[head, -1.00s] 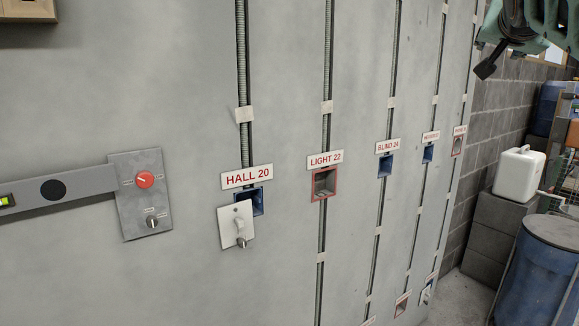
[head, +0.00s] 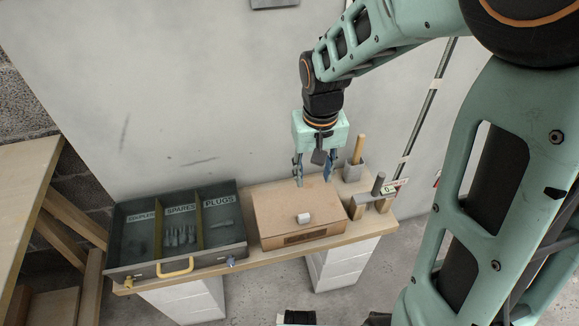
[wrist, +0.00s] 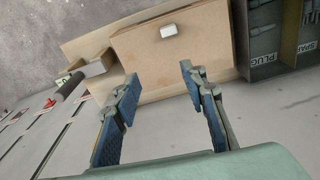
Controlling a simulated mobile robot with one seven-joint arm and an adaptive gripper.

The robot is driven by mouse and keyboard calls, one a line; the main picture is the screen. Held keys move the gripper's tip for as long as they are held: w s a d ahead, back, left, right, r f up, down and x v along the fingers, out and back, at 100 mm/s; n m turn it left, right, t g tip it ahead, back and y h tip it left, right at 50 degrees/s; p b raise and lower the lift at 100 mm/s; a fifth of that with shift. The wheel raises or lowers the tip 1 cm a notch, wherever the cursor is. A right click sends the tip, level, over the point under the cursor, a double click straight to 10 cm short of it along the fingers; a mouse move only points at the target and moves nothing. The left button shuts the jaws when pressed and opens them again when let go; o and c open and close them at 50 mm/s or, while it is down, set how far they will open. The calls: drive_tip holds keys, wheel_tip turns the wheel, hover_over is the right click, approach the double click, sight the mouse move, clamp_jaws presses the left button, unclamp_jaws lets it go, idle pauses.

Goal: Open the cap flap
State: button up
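A tan box (head: 285,207) with a flat closed top stands on the bench. A small white tab (head: 304,218) sits near the front edge of that top, and a dark label is on the front face below it. No lettering reading "cap" is legible, so I cannot tell for certain that this top is the cap flap. My gripper (head: 314,180) hangs over the back part of the box, fingers apart and empty. In the wrist view my gripper (wrist: 158,78) is open, with the box (wrist: 175,55) and the white tab (wrist: 168,30) beyond its fingertips, apart from them.
A grey open drawer tray (head: 122,268) left of the box has compartments, two labelled SPARES and PLUGS, and a yellow handle. Right of the box are a grey cup (head: 354,172) with a wooden handle and a wooden stand (head: 357,205) with a dark-handled tool. A wall rises behind the bench (head: 252,258).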

sight(304, 216)
drive_tip(key=shift+n+g, duration=0.4)
drive_tip(key=s+f+b, duration=0.1)
drive_tip(key=f, duration=0.3)
drive_tip(key=s+a+f+b, duration=0.1)
drive_tip(key=f, duration=0.3)
drive_tip(key=s+f+b, duration=0.1)
drive_tip(key=f, duration=0.4)
drive_tip(key=shift+s+a, duration=0.1)
drive_tip(key=shift+a, duration=0.2)
drive_tip(key=shift+r, duration=0.1)
clamp_jaws()
